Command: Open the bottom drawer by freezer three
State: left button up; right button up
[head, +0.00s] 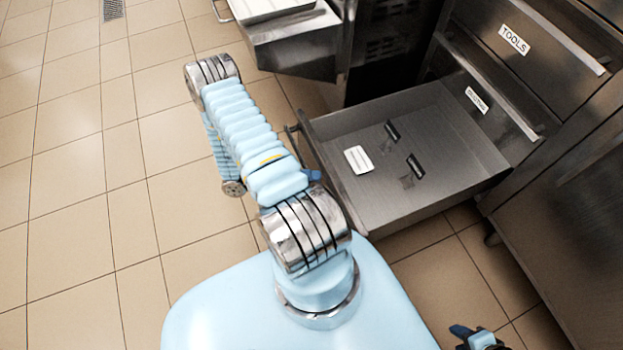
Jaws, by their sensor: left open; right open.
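The bottom drawer (455,166) is a steel drawer pulled well out of the cabinet at the right, its inside showing. Its bar handle (299,145) runs along the front edge, partly hidden by my arm. A small dark blue part of my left gripper (313,175) shows beside the drawer front; my arm hides the rest. It is open, and I cannot tell whether it touches the handle. My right gripper (477,337) is open, at the bottom edge, partly cut off and apart from the drawer.
A white piece (358,160) and two dark pieces (392,131) (415,166) lie in the drawer. Above are a shut drawer with a small label (477,99) and one labelled TOOLS (514,40). Another steel unit (295,45) juts out at the top. Tiled floor (80,180) is clear at left.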

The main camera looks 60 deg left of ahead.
pick_arm(q)
jog(key=b+v, duration=0.2)
jog(key=v, duration=1.1)
jog(key=shift+s, duration=0.2)
jog(key=shift+a, duration=0.15)
